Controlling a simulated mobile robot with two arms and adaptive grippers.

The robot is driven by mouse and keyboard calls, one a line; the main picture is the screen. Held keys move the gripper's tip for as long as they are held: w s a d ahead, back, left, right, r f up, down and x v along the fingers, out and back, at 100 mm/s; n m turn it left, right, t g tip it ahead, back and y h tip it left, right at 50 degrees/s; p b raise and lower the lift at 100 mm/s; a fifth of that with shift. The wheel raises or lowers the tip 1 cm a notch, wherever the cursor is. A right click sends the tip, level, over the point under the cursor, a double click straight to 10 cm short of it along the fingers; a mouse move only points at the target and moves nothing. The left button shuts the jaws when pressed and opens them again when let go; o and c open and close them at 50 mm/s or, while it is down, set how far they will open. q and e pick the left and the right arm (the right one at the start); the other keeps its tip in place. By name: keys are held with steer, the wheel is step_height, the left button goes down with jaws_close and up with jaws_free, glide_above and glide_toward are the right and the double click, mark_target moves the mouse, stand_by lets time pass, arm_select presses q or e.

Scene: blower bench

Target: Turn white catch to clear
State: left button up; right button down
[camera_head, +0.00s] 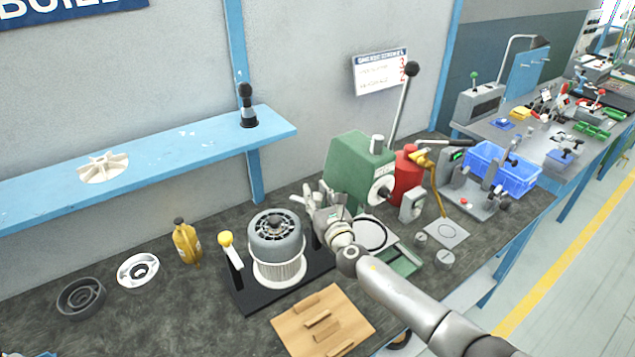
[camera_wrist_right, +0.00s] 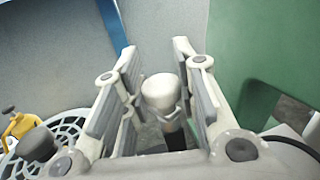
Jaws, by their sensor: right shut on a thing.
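The white catch (camera_wrist_right: 160,92) shows in the right wrist view as a rounded white knob on a dark stem, between the two fingers. My right gripper (camera_head: 313,196) is shut on it, at the right side of the blower. In the head view the gripper hides most of the catch, so its angle cannot be told. The blower (camera_head: 276,238), a grey motor on a white ribbed housing, stands on a black base. A yellow-knobbed catch (camera_head: 226,239) leans at its left side. My left gripper is not in view.
A green press (camera_head: 357,170) with a long lever stands close behind and right of the gripper. A wooden tray (camera_head: 290,335) lies in front of the blower. A yellow bottle (camera_head: 186,243) and round parts stand left. A blue shelf (camera_head: 190,150) runs above the bench.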

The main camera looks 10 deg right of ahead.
steer(key=m+h, duration=0.2)
steer(key=h, duration=0.1)
steer(key=shift+a+h, duration=0.1)
steer(key=shift+h, duration=0.3)
steer(key=shift+m+h, duration=1.3)
steer(key=shift+h, duration=0.4)
steer(key=c, duration=1.1)
jaws_free()
steer(key=s, duration=0.4)
steer(key=s+a, duration=0.1)
steer(key=s, duration=0.2)
steer(key=s+a, duration=0.1)
steer(key=s, duration=0.3)
steer(key=shift+s+a, duration=0.2)
steer(key=shift+s, duration=0.15)
